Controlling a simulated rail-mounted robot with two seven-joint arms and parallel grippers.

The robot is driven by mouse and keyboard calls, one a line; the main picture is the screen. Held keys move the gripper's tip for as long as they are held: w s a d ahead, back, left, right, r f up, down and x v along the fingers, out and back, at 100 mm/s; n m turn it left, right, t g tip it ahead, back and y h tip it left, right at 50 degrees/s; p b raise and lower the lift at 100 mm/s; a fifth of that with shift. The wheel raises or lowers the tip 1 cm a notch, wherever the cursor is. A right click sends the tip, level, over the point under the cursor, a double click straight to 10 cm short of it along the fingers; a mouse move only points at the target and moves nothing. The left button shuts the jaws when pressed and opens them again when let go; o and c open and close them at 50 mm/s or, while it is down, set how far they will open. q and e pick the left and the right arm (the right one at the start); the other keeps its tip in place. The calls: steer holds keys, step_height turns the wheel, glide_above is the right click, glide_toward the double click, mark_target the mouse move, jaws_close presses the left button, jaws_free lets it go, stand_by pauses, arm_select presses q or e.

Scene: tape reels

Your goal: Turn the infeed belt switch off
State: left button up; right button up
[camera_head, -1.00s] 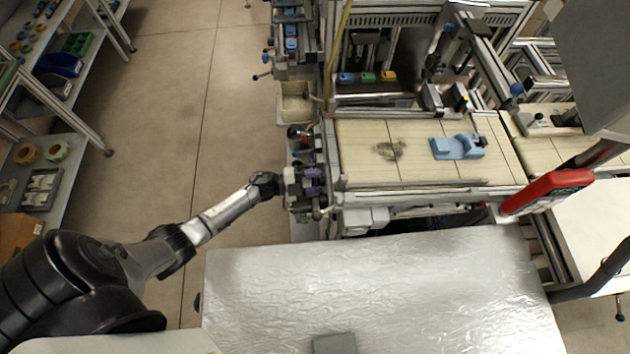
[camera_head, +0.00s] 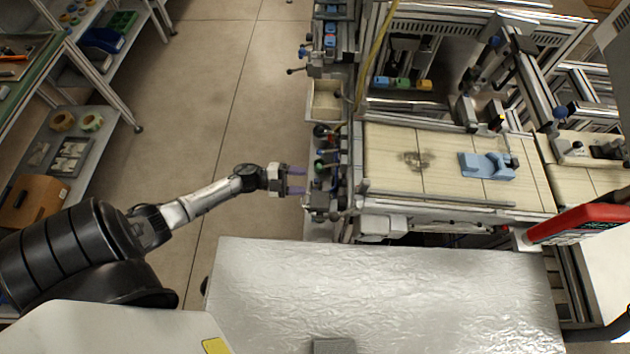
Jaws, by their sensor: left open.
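My left gripper (camera_head: 299,181) reaches in from the left and is open, its two purple fingers apart with nothing between them. The fingertips point right at a column of small controls on the left end of the belt station, with a slight gap visible. The column has a red-and-black knob (camera_head: 321,130) above and a green knob (camera_head: 320,166) lower down, close to the fingertips. I cannot tell which control is the infeed belt switch, or its position. The pale slatted belt (camera_head: 440,185) lies right of the controls. My right gripper is not in view.
A blue part (camera_head: 487,166) sits on the belt. A foil-like silver table (camera_head: 390,290) fills the front. A small open bin (camera_head: 326,100) is above the controls. A red-framed device (camera_head: 580,222) juts in at right. Shelves stand at far left; open floor lies between.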

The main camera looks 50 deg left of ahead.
arm_select(q)
steer(key=shift+v, duration=1.25)
